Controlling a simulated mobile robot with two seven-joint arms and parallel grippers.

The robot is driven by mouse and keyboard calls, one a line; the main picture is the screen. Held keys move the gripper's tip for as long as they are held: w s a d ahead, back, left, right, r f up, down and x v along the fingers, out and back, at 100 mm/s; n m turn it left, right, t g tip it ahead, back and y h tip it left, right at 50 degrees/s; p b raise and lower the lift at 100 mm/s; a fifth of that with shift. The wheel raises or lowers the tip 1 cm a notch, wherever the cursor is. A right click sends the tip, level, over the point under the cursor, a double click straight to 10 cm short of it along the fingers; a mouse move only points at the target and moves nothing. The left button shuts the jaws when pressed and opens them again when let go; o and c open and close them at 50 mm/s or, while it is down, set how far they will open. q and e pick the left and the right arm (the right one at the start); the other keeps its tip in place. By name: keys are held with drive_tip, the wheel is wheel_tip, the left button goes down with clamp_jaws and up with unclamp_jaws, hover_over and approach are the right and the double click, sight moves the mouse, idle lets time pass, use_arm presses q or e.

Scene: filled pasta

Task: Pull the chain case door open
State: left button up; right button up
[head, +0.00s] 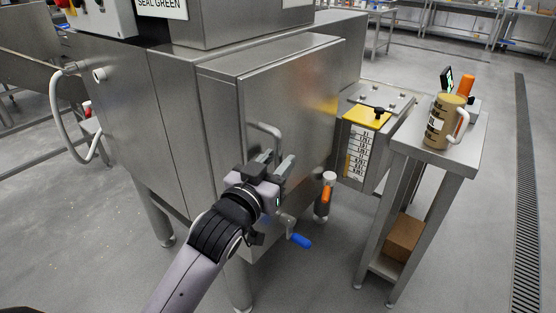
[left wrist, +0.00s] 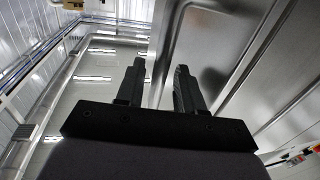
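The chain case door (head: 295,95) is a brushed-steel panel on the front of the machine. It looks shut, flush with its frame. A bent steel bar handle (head: 267,127) stands out from its left part. My left gripper (head: 273,158) is at the lower part of this handle, its two fingers pointing toward the door. In the left wrist view the fingers (left wrist: 160,68) are apart, with a pale steel bar (left wrist: 170,28) running down toward the gap between them. I cannot tell whether either finger touches the handle. My right gripper is in neither view.
Below the gripper is a blue-handled crank (head: 300,241), with an orange-and-white part (head: 325,195) beside it. A yellow-topped unit (head: 368,115) stands right of the door. A steel side table (head: 455,155) holds a tan jug (head: 441,122). Open floor lies in front.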

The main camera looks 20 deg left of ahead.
use_arm(q)
drive_tip(key=shift+w+d, duration=0.1)
drive_tip(key=shift+w, duration=0.3)
clamp_jaws()
drive_tip(key=shift+d, duration=0.15)
